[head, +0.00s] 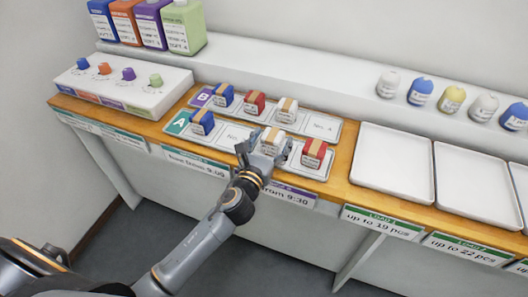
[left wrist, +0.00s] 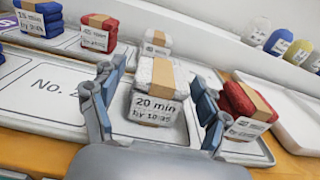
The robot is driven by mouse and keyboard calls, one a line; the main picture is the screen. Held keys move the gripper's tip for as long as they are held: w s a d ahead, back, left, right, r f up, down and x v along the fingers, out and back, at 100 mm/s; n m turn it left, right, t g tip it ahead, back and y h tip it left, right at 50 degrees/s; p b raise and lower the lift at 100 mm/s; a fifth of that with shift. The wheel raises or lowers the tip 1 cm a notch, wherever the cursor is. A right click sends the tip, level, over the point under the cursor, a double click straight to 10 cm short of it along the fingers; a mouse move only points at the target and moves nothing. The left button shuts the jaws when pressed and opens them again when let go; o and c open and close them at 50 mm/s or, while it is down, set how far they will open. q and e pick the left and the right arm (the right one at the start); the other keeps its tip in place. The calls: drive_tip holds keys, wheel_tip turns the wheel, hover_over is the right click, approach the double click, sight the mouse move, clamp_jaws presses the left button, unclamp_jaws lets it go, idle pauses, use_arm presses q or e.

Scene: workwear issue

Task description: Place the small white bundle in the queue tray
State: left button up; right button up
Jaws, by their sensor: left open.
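A white bundle (head: 271,137) with a tan band stands in the front tray marked A (head: 228,133). In the left wrist view its label (left wrist: 155,106) reads 20 min. My left gripper (head: 263,150) is open, with one finger on each side of this bundle; I cannot tell whether they touch it. The gripper partly hides it in the head view. A second white bundle (head: 287,110) stands behind, in the tray marked B (head: 318,124). Which tray is the queue tray is not readable. My right gripper is not in view.
A red bundle (head: 314,153) stands close right of my gripper, and a blue bundle (head: 202,122) at the left of tray A. Blue and red bundles stand in tray B. Empty white trays (head: 392,165) lie to the right. Bottles line the raised shelf (head: 330,73).

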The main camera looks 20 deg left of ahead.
use_arm(q)
drive_tip(key=s+b, duration=0.1)
drive_tip(key=s, duration=1)
drive_tip(key=shift+s+a, duration=0.2)
